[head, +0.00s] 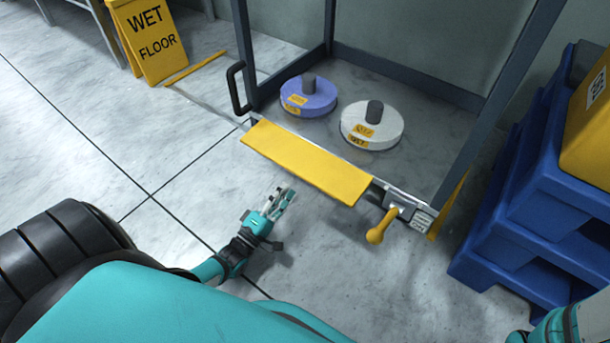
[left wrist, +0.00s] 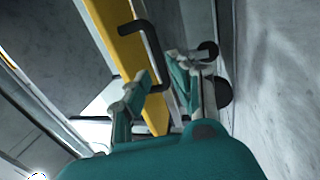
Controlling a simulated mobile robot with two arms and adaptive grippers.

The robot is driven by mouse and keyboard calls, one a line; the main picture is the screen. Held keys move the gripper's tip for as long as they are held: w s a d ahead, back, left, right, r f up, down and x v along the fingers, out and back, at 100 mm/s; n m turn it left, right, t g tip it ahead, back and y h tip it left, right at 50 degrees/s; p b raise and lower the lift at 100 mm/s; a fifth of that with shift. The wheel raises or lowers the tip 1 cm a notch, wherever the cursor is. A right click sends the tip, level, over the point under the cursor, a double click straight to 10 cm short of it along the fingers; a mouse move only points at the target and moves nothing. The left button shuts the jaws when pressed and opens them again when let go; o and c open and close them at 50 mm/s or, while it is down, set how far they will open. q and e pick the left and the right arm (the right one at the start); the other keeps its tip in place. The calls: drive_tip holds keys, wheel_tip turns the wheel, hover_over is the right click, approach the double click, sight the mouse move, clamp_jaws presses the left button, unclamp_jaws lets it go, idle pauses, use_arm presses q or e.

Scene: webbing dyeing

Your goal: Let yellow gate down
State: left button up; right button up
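The yellow gate (head: 308,160) is a long flat panel along the front edge of a dark-framed cart. It projects outward from the silver front rail; its exact tilt is hard to tell. A yellow lever (head: 379,227) hangs at the right end of that rail. My left gripper (head: 287,197) is in front of the gate, apart from it in the head view, and empty. In the left wrist view its two fingers (left wrist: 155,85) stand apart, with a yellow strip (left wrist: 122,50), likely the gate, beyond them. My right gripper is out of view.
On the cart deck (head: 345,84) sit a purple roll (head: 309,98) and a white roll (head: 372,128). A black handle (head: 237,88) is on the left post. Blue pallets (head: 520,225) stand right; a wet floor sign (head: 148,38) stands back left.

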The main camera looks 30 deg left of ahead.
sight(298, 174)
use_arm(q)
drive_tip(key=b+x, duration=0.3)
drive_tip(key=x, duration=0.3)
drive_tip(key=shift+w+r, duration=0.15)
drive_tip(key=shift+w, duration=0.2)
drive_tip(key=shift+c, duration=0.4)
clamp_jaws()
